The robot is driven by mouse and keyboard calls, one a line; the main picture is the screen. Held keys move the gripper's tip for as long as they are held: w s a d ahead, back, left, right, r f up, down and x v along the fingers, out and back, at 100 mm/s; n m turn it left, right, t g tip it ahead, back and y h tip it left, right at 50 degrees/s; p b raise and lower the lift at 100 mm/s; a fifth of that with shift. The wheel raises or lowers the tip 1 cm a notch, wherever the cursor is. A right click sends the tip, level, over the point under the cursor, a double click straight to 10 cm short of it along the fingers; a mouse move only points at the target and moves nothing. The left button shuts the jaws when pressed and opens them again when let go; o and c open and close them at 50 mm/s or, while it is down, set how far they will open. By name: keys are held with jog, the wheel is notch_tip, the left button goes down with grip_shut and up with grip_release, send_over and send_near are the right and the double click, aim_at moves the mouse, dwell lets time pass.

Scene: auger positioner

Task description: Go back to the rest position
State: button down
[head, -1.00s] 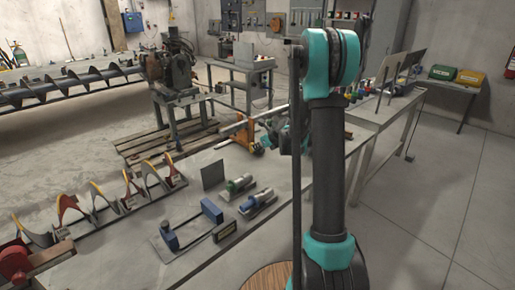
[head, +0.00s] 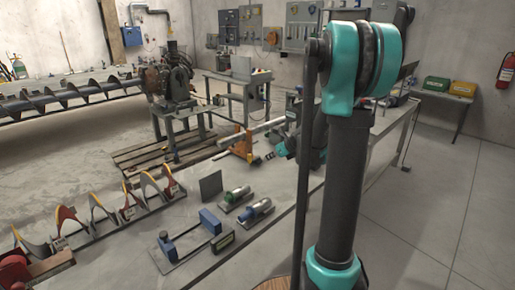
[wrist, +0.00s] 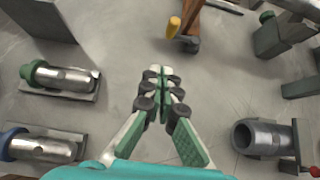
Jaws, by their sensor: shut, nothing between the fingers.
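My gripper (wrist: 163,92) is seen from behind in the wrist view. Its green-and-white fingers with black joints are together at the tips, with nothing between them. The fingers point over the grey bench, and the bench top shows bare around the tips. In the head view my teal and black arm stands upright right of centre. My gripper (head: 264,157) shows small there, low beyond the arm, above the far part of the bench (head: 275,215). Part of my arm behind the upright link is hidden.
A green-capped tool (wrist: 62,77) and a blue-capped tool (wrist: 42,147) lie left of my gripper. A grey metal cylinder (wrist: 258,136) is at right. A blue-ended frame (head: 187,237) and a row of auger flights (head: 97,215) stand on the bench. Open floor (head: 430,215) lies at right.

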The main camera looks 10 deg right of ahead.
jog(key=s+f+n, duration=0.1)
jog(key=s+n, duration=0.3)
jog(key=s, duration=0.1)
jog(key=s+a+f+n+g+h, duration=0.1)
jog(key=s+n, duration=0.4)
jog(key=s, duration=0.1)
jog(key=s+a+f+n+g+h, duration=0.1)
jog(key=s+n, duration=0.4)
jog(key=shift+s+a, duration=0.15)
jog(key=shift+s, duration=0.25)
jog(key=s+d+f+n+g+h, duration=0.1)
jog(key=s+f+n, duration=0.1)
jog(key=s+n, duration=0.5)
jog(key=s+d+f+n+h, duration=0.2)
jog(key=s+f+n, duration=0.1)
jog(key=s+n, duration=0.4)
jog(key=shift+s+n+g, duration=0.4)
jog(key=shift+s, duration=0.7)
